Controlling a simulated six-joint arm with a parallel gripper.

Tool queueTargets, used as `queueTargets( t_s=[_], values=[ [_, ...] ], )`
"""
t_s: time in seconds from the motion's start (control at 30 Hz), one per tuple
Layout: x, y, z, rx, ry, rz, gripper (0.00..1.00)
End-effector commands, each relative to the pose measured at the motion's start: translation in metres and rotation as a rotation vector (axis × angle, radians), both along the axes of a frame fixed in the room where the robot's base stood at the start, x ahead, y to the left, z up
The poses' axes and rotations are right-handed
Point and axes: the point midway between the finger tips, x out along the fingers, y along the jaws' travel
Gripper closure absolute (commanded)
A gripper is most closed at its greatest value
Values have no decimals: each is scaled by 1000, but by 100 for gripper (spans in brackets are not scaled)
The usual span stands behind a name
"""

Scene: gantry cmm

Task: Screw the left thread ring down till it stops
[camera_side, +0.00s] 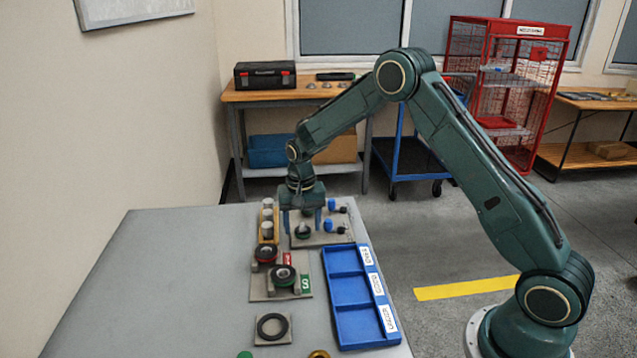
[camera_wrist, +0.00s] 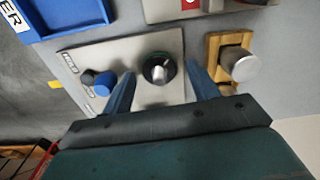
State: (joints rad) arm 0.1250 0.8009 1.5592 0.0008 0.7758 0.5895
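My gripper (camera_side: 303,222) points down over a grey plate (camera_side: 335,236) at the back of the table. Gaps show between the ring and both fingers. The same dark ring (camera_side: 303,232) shows between the fingers in the side view. A red-edged ring (camera_side: 266,253) and a green-edged ring (camera_side: 284,276) sit on another plate nearer the front. I cannot tell which ring the task calls left.
Blue knobs (camera_wrist: 103,84) stand on the plate beside my finger. A wooden holder (camera_wrist: 214,50) with metal cylinders is close on the other side. A blue divided tray (camera_side: 340,262) lies at the right; a black ring (camera_side: 272,327) lies in front. The table's left side is clear.

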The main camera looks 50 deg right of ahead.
Motion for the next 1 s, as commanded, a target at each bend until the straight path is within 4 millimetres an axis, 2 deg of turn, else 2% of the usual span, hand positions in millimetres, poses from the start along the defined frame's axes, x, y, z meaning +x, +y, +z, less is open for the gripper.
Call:
queueTargets(
  t_s=[0.27,0.47,0.67,1.0],
  values=[
    [-1,1,1,1,3,2,41],
    [-1,1,15,1,2,2,41],
    [0,0,44,1,-1,1,41],
    [0,0,101,0,-1,1,41]
  ],
)
